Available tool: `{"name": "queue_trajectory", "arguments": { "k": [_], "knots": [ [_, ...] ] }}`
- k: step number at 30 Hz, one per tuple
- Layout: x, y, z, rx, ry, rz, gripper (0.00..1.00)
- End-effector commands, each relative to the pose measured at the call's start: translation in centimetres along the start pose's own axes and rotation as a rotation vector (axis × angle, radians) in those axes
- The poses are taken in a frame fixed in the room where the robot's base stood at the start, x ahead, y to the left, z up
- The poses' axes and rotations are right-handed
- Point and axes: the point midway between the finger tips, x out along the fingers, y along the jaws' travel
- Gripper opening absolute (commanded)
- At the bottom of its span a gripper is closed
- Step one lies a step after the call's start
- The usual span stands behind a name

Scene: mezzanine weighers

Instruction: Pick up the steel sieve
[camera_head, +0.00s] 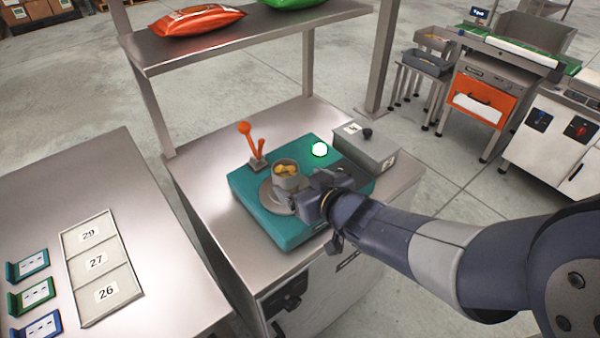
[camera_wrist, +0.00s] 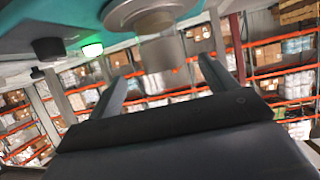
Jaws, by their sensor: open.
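The steel sieve (camera_head: 286,183) is a small round grey metal vessel with yellowish pieces inside. It stands upright on the round plate of a teal scale (camera_head: 247,190). In the wrist view, which looks upside down, the sieve (camera_wrist: 163,52) shows between the lines of my two fingers. My gripper (camera_head: 303,198) is low over the scale, at the near right side of the sieve. Its fingers (camera_wrist: 164,72) are spread and hold nothing. I cannot tell whether they touch the sieve; the wrist hides part of the plate.
A green lamp (camera_head: 320,149) glows on the scale's far side. A grey box with a black knob (camera_head: 366,155) stands right of it. A shelf (camera_head: 240,47) with bags hangs behind. Bare steel bench (camera_head: 205,140) lies left.

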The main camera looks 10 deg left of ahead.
Motion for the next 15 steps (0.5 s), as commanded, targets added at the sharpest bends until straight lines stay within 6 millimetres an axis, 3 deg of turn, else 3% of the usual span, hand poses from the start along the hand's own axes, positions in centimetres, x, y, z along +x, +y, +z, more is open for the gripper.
{"name": "queue_trajectory", "arguments": {
  "k": [6, 15],
  "knots": [
    [3.1, 0.0, 0.2, 0.000, -0.001, 0.000, 0.80],
    [5.3, -0.1, -0.1, 0.000, -0.003, 0.001, 0.80]
  ]
}}
